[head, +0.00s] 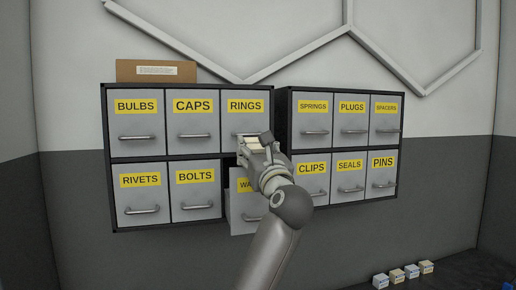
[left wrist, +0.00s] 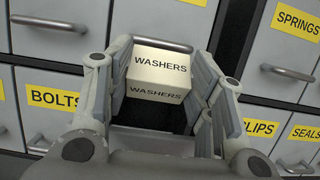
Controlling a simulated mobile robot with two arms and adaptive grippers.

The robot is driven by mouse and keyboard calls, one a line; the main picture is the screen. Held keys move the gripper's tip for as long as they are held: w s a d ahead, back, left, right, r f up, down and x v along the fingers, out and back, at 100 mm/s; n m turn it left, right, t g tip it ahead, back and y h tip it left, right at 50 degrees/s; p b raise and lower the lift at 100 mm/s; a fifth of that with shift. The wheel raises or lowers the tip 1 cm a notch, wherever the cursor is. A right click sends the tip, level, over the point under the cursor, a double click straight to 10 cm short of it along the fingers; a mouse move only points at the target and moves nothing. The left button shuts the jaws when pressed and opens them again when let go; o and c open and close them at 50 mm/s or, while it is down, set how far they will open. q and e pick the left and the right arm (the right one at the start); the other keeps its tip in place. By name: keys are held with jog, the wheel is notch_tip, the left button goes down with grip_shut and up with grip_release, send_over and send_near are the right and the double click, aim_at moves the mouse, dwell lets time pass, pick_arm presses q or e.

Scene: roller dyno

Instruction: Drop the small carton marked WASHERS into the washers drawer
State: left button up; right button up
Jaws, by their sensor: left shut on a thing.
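The small cream carton marked WASHERS (left wrist: 158,72) is held between the two fingers of my left gripper (head: 258,143). In the head view the carton is mostly hidden by the gripper. The washers drawer (head: 243,212) is pulled out in the lower row, with only "WA" of its label showing beside my arm. The gripper and carton are over the drawer, in front of the RINGS drawer (head: 246,122). In the left wrist view a dark opening shows below the carton. My right gripper is not in view.
Two wall-mounted drawer cabinets hold shut labelled drawers, including BOLTS (head: 195,198) and CLIPS (head: 311,187) on either side. A brown box (head: 156,71) sits on top of the left cabinet. Several small cartons (head: 411,271) stand low at the right.

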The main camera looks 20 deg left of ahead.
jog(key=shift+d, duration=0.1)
pick_arm(q)
jog(key=o, duration=1.2)
jog(key=shift+c, duration=0.2)
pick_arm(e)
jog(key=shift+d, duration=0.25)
pick_arm(q)
jog(key=s+d+r, duration=0.2)
jog(key=s+d, duration=0.3)
jog(key=s, duration=0.3)
jog(key=shift+s+d, duration=0.2)
jog(key=shift+d, duration=0.1)
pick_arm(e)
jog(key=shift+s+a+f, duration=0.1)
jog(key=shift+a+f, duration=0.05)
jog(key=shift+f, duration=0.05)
pick_arm(q)
jog(key=shift+f, duration=0.1)
